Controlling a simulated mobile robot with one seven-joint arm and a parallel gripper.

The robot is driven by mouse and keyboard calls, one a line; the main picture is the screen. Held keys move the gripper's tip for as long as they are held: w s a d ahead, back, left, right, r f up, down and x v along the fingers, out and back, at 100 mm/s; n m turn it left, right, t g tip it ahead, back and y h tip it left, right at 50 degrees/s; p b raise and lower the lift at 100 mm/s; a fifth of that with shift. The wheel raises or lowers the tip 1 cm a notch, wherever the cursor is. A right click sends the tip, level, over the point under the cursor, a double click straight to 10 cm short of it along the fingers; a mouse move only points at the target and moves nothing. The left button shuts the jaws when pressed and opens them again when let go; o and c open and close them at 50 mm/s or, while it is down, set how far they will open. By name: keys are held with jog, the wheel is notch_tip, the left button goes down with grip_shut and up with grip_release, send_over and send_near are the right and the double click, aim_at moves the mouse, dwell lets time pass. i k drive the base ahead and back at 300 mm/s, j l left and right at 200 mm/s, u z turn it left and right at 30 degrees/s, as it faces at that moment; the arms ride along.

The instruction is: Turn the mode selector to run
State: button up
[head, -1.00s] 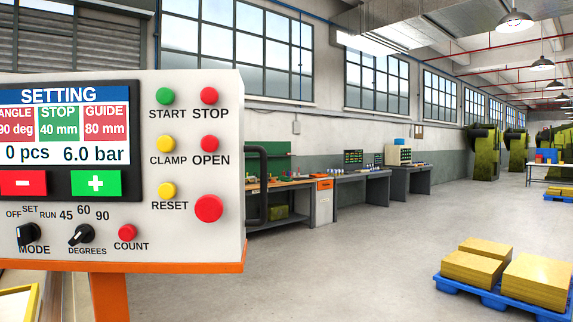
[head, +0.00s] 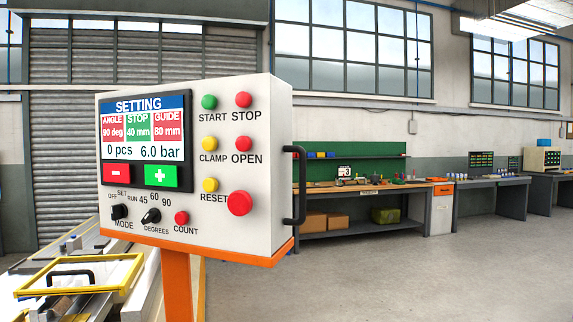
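The mode selector (head: 120,212) is a black knob at the lower left of the control panel (head: 270,180) in the head view. OFF, SET and RUN are printed around it, with MODE below. Its pointer is too small to read surely, but the screen (head: 146,142) shows SETTING. The screen also shows angle 90 deg, stop 40 mm, guide 80 mm, 0 pcs and 6.0 bar. My gripper is not in view.
Beside the selector are the degrees knob (head: 151,216) and red COUNT button (head: 182,218). START (head: 209,102), STOP (head: 243,100) and other buttons sit at right. A machine with a yellow-framed guard (head: 135,262) stands lower left. Floor (head: 370,270) at right is clear.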

aim_at(120, 211)
jog(key=i+j+u, duration=0.1)
jog(key=i+u, duration=0.15)
jog(key=u, duration=0.2)
jog(key=i+u, duration=0.25)
jog(key=u, duration=0.15)
